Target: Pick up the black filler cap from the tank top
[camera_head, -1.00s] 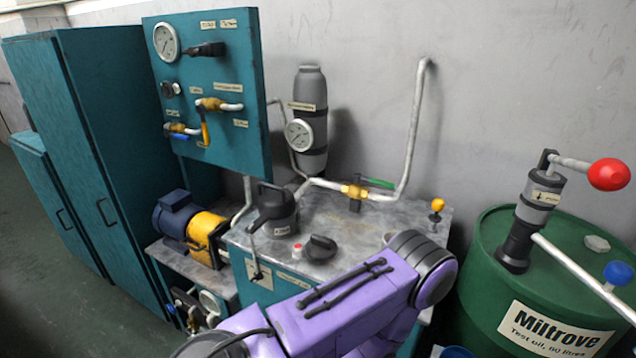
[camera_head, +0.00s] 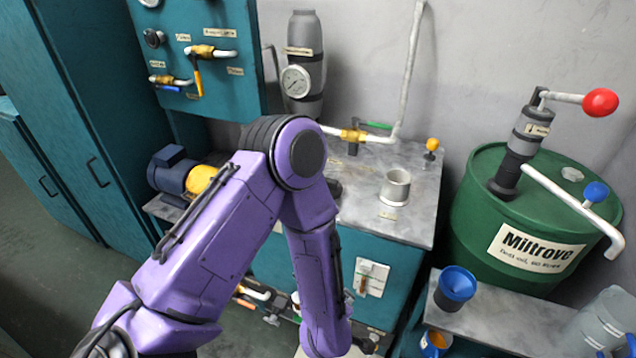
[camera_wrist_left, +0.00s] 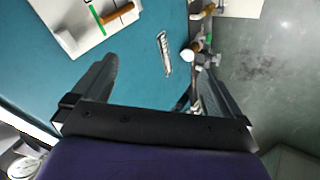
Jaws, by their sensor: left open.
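The black filler cap (camera_head: 335,187) is mostly hidden behind my left arm in the head view. Only a dark edge of it shows on the grey tank top (camera_head: 360,214). My left gripper is below the edge of the head view. In the left wrist view, my left gripper (camera_wrist_left: 160,66) is open, with nothing between its fingers. It faces the teal tank front (camera_wrist_left: 140,62), away from the cap. The cap does not show in the wrist view. My right gripper is in neither view.
A metal cup-like cylinder (camera_head: 395,187) stands on the tank top, right of the cap. A brass valve (camera_head: 353,136) and pipe run along the back. A green drum (camera_head: 545,205) with a hand pump stands at right. A blue funnel (camera_head: 456,286) sits on a low bench.

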